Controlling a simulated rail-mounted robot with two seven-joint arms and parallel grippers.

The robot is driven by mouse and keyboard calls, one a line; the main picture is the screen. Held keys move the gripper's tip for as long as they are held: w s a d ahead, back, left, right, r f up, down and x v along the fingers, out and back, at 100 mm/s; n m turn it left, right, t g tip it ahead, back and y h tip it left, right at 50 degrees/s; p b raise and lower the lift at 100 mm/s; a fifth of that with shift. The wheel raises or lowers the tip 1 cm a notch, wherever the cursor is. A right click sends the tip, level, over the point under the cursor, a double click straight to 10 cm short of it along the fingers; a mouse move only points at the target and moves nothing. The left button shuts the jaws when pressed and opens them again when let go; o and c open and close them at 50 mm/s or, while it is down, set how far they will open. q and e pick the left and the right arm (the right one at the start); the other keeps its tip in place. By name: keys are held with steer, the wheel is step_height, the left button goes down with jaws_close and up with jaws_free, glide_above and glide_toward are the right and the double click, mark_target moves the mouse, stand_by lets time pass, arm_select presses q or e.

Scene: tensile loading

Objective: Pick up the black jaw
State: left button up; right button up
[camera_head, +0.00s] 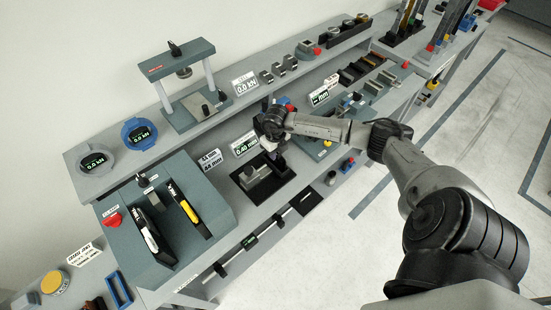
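My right arm reaches in from the right, and its gripper (276,150) points down over the middle of the bench. The fingers are small and partly hidden by the wrist, so I cannot tell whether they are open or hold anything. Just below and left of it, a grey block-like fixture (256,174) sits on a black plate (277,186). I cannot single out the black jaw for sure. Several dark blocks (357,69) lie in a row on the bench farther right, and small dark-grey blocks (280,69) stand on the raised shelf. My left gripper is not in view.
A grey press frame (203,82) and two round displays (139,134) stand on the raised shelf. A grey box with a red button (113,220) and two slotted tools is at the left. A long bar gauge (250,241) lies along the front. Open floor (300,270) is in front.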

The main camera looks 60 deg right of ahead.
jaws_close()
steer(key=shift+r, duration=0.2)
stand_by(0.3)
